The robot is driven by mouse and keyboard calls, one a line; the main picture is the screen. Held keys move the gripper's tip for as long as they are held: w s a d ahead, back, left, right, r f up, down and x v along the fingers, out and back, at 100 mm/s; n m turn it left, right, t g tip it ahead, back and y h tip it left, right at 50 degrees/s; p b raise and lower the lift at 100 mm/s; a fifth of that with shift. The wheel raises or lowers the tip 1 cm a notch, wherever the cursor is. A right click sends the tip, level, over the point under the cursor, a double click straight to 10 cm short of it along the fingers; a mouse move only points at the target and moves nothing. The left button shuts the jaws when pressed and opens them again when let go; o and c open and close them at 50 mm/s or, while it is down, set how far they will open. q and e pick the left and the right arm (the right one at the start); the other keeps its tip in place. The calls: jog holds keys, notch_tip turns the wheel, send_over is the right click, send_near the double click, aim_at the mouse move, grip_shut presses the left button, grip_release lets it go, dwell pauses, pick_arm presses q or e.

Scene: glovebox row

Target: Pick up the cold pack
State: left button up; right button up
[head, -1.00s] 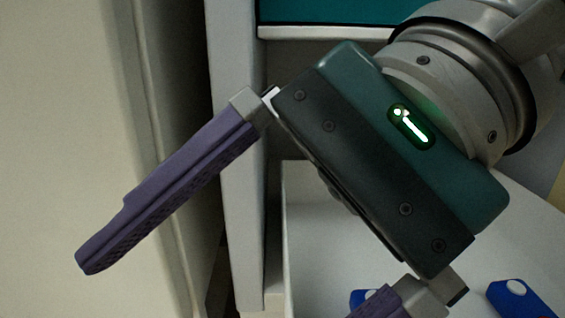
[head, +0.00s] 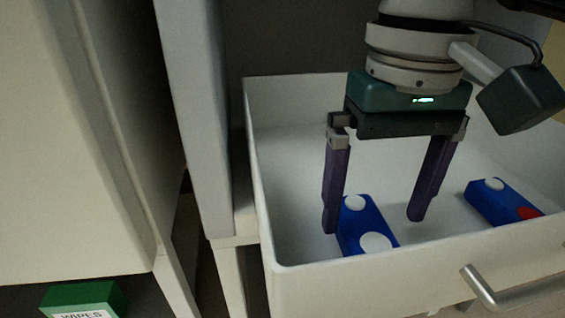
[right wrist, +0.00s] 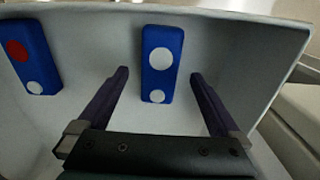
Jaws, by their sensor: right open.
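A blue pack with two white discs (head: 364,220), which I take for the cold pack, lies flat on the drawer floor near its front wall. In the right wrist view the pack (right wrist: 160,78) lies ahead of the fingers, lined up between them. My right gripper (head: 373,222) points down into the drawer, open and empty, its purple fingers to either side of the pack in the picture. I cannot tell how far above the floor the fingertips are. My left gripper is not in view.
A similar blue pack with one red and one white disc (head: 492,203) lies to the right, also in the wrist view (right wrist: 36,66). The white drawer (head: 325,283) is open, with a metal handle (head: 483,288). A green wipes box (head: 85,299) sits at lower left.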

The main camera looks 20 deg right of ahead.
aim_at(370, 234)
notch_tip(370, 234, down, 3)
jog(key=shift+f+b, duration=0.1)
jog(key=shift+b, duration=0.3)
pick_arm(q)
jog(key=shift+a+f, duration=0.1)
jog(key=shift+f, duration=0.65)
pick_arm(e)
jog(key=shift+c, duration=0.2)
jog(key=shift+c, duration=0.8)
grip_shut()
jog(key=shift+r, duration=0.2)
pick_arm(q)
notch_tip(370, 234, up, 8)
jog(key=p, duration=0.8)
pick_arm(e)
notch_tip(370, 234, up, 20)
